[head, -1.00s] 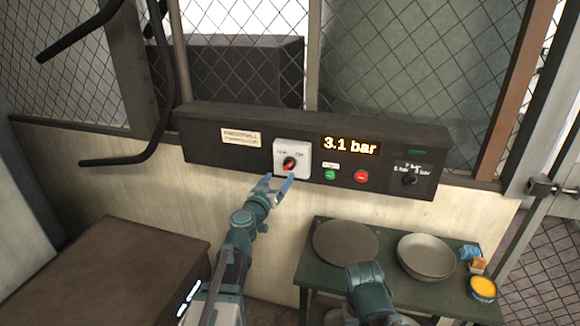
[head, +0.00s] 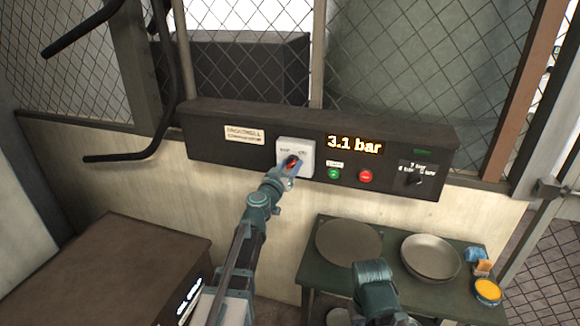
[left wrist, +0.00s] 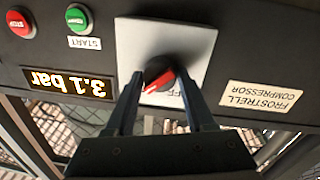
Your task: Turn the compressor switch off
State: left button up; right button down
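The compressor switch is a dark rotary knob with a red pointer (left wrist: 160,80) on a white plate (head: 305,145) on the black panel. In the left wrist view, which is upside down, part of an OFF label shows beside the knob, and the red pointer slants away from it. My left gripper (left wrist: 159,75) has its two fingers apart, one on each side of the knob; I cannot tell whether they touch it. In the head view the left gripper (head: 287,172) covers part of the knob. My right arm shows at the bottom, its gripper out of view.
A green table (head: 320,272) below holds a disc, a bowl (head: 430,257) and a yellow tub (head: 487,291).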

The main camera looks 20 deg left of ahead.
pick_arm(q)
grip_shut()
jog(key=n, duration=0.3)
jog(key=shift+n+b, duration=0.35)
jog(key=shift+n, duration=0.05)
jog(key=n, duration=0.3)
jog(key=shift+f+n, duration=0.1)
jog(key=shift+n, duration=0.3)
jog(key=n+b, duration=0.1)
jog(key=n, duration=0.4)
jog(key=shift+n+t, duration=0.3)
jog(key=shift+t, duration=0.1)
jog(key=shift+s+n+y, duration=0.1)
jog(key=shift+n+y, duration=0.5)
jog(key=shift+n, duration=2.2)
